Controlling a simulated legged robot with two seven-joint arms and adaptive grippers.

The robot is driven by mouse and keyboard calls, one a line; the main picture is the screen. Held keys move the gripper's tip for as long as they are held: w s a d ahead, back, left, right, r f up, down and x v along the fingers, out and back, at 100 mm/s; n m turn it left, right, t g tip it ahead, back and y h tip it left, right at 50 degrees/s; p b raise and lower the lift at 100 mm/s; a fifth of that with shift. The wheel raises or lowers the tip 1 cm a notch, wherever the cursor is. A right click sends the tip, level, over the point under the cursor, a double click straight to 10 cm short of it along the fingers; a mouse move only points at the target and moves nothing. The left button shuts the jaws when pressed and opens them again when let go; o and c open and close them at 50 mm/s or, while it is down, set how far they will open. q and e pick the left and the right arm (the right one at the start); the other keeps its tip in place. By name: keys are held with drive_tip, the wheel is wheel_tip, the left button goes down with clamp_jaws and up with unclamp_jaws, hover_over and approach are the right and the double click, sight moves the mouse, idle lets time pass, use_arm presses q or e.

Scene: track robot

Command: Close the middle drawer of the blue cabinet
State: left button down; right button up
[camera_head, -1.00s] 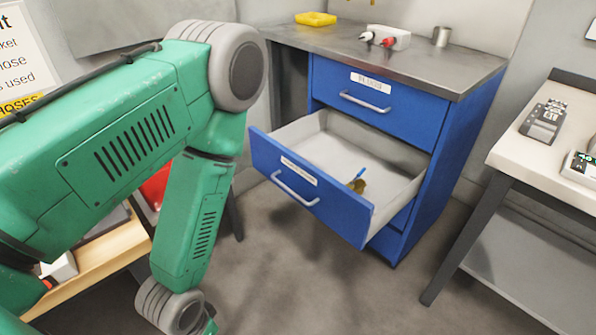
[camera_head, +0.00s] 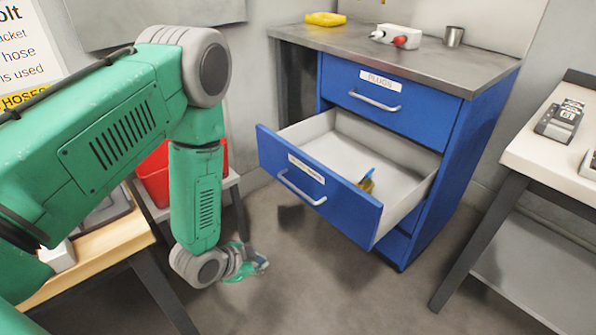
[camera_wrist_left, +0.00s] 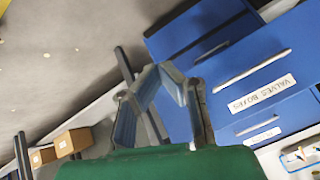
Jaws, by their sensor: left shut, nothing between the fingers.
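The blue cabinet (camera_head: 440,190) stands right of centre in the head view. Its middle drawer (camera_head: 345,205) is pulled well out, with a silver handle (camera_head: 302,188) and a label on its front. A small blue and yellow item (camera_head: 367,181) lies inside. My left gripper (camera_head: 262,263) is shut and empty, low in front of the drawer and to its left, apart from it. In the left wrist view, the gripper fingers (camera_wrist_left: 162,72) come together in front of the cabinet; the middle drawer front (camera_wrist_left: 285,75) shows to their right. My right gripper is out of view.
The top drawer (camera_head: 385,100) is shut. A red bin (camera_head: 153,178) stands at left, behind my arm. A workbench (camera_head: 550,165) stands at right. Floor before the drawer is clear.

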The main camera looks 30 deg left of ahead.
use_arm(q)
drive_tip(key=w+a+r+m+t+h+b, duration=0.1)
drive_tip(key=w+a+r+m+t, duration=0.15)
drive_tip(key=w, duration=0.35)
drive_tip(key=w+a+r+m+t+h+b, duration=0.1)
drive_tip(key=w+a+m+t, duration=0.25)
drive_tip(key=w, duration=0.25)
drive_tip(key=m+t+h+b, duration=0.2)
drive_tip(key=m+t+h, duration=0.1)
drive_tip(key=m, duration=0.5)
approach(303, 159)
drive_tip(key=b+x, duration=0.3)
drive_tip(key=x, duration=0.3)
drive_tip(key=shift+w+f+b, duration=0.1)
drive_tip(key=shift+w+b, duration=0.25)
drive_tip(key=shift+w+d, duration=0.3)
drive_tip(key=shift+w, duration=0.3)
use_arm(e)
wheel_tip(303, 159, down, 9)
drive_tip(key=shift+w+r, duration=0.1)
